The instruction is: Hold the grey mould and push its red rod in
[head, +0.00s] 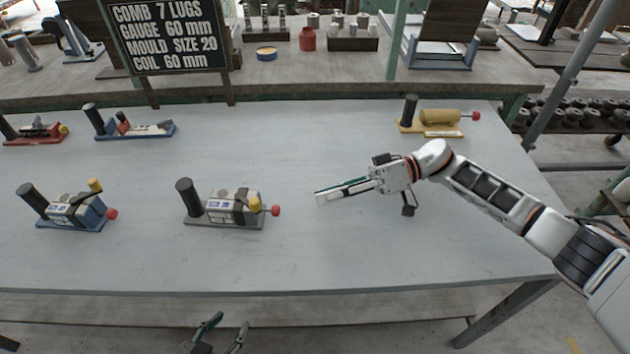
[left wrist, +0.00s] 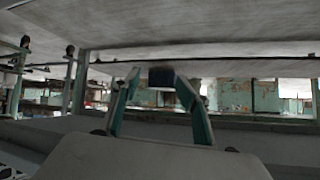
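The grey mould (head: 195,214) stands near the middle of the table on a grey base, with an upright black cylinder at its left end. A yellow piece sits at its right end, and the red rod's round red end (head: 276,210) sticks out to the right. My right gripper (head: 318,197) is to the right of the red end, apart from it, pointing left. Its fingers look closed together and empty. My left gripper (head: 228,330) is below the table's front edge, open and empty. Its spread fingers (left wrist: 156,80) also show in the left wrist view.
A blue-based mould (head: 72,225) stands left of the grey one. Red (head: 35,138), blue (head: 140,130) and yellow (head: 440,130) based ones stand behind. A black sign (head: 170,35) stands at the back. The table (head: 400,250) is clear at front right.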

